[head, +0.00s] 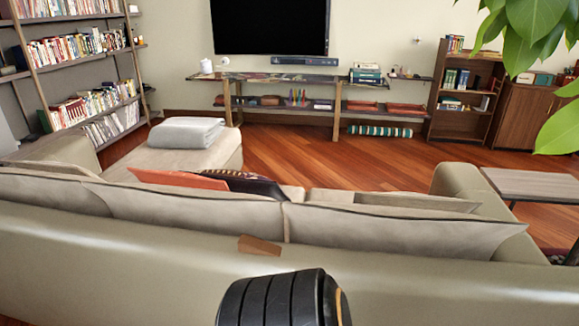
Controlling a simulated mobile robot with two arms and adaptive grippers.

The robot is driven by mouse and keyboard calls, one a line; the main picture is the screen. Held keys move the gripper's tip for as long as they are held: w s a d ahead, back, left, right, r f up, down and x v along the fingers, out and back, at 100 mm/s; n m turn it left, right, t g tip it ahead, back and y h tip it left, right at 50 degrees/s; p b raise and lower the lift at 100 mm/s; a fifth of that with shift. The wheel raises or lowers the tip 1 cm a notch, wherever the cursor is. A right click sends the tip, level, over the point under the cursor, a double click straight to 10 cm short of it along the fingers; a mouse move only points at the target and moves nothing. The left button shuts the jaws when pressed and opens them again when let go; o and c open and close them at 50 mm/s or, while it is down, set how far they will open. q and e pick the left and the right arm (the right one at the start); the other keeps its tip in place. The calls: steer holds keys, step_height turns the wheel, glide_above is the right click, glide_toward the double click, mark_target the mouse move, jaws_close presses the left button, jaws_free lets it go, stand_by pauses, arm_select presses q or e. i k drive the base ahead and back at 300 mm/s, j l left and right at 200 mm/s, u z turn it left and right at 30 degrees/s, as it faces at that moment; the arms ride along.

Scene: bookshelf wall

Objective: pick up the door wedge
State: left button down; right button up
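A small brown wooden block, which looks like the door wedge (260,245), lies on top of the backrest of the beige sofa (150,250), near the middle of the head view. It is tilted slightly down to the right and rests against the back cushions. Nothing is touching it except the sofa. Neither of my grippers shows in the head view.
A dark ribbed shape, perhaps part of my own body, rises at the bottom edge just below the wedge. Orange and dark cushions (180,179) lie on the seat. A side table (535,184) stands right. Green leaves (540,20) hang at the upper right.

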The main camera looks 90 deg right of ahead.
mark_target(247, 244)
steer(key=z, duration=2.3)
steer(key=l+z, duration=0.1)
steer(key=l, duration=0.25)
steer(key=i, duration=0.05)
